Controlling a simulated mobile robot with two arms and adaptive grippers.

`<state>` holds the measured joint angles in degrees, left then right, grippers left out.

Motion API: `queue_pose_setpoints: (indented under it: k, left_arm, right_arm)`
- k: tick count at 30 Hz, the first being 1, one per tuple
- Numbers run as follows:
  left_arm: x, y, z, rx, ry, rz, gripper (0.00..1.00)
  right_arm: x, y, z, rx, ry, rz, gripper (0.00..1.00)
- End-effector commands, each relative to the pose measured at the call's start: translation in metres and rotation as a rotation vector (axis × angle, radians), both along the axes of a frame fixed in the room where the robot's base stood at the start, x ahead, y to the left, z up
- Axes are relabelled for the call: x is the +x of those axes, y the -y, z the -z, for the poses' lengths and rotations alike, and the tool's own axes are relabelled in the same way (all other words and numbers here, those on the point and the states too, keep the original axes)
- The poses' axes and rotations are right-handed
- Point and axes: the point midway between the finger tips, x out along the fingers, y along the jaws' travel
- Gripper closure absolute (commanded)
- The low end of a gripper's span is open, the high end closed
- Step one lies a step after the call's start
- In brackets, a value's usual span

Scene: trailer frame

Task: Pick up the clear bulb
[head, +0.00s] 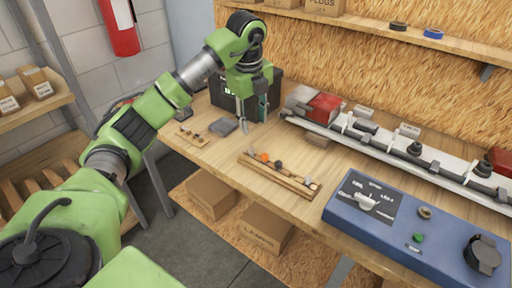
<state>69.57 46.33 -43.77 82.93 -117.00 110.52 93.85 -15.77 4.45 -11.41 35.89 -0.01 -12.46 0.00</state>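A wooden rack (280,177) on the bench holds several small bulb-like pieces. One is an orange piece (264,158); others look grey or dark, such as the grey piece (308,181). I cannot tell which one is the clear bulb at this size. My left gripper (252,118) points down over the bench, behind and left of the rack and in front of a dark box. Its fingers look apart, with nothing seen between them. My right gripper is not in view.
A dark grey block (223,127) and a small wooden holder (193,137) lie left of the gripper. A long rail fixture (400,152) runs along the back. A blue control panel (400,228) fills the front right. Cardboard boxes (264,229) stand under the bench.

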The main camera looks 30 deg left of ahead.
Motion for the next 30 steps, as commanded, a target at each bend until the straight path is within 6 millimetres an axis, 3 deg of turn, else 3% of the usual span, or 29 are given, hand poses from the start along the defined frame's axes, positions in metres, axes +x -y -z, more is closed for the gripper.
queue_pose_setpoints:
  k: [4,8,11,20,24,30]
  left_arm:
    - [0.003,-0.001,0.031,0.0,-0.007,0.003,0.63]
    - [0.007,-0.002,0.053,-0.003,-0.005,0.003,0.63]
    - [0.009,-0.002,0.062,-0.002,-0.001,0.004,0.63]
    - [0.009,-0.013,0.09,-0.003,-0.005,0.003,0.63]
    - [0.013,-0.014,0.11,-0.004,-0.003,0.006,0.63]
    - [0.015,-0.015,0.119,-0.003,0.002,0.007,0.63]
  right_arm:
    - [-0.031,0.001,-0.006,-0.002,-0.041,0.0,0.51]
    - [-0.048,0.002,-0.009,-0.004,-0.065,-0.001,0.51]
    - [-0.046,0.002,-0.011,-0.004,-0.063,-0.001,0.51]
    - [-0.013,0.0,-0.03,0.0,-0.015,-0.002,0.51]
    - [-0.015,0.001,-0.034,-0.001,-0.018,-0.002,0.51]
    - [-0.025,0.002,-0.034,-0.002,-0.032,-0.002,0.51]
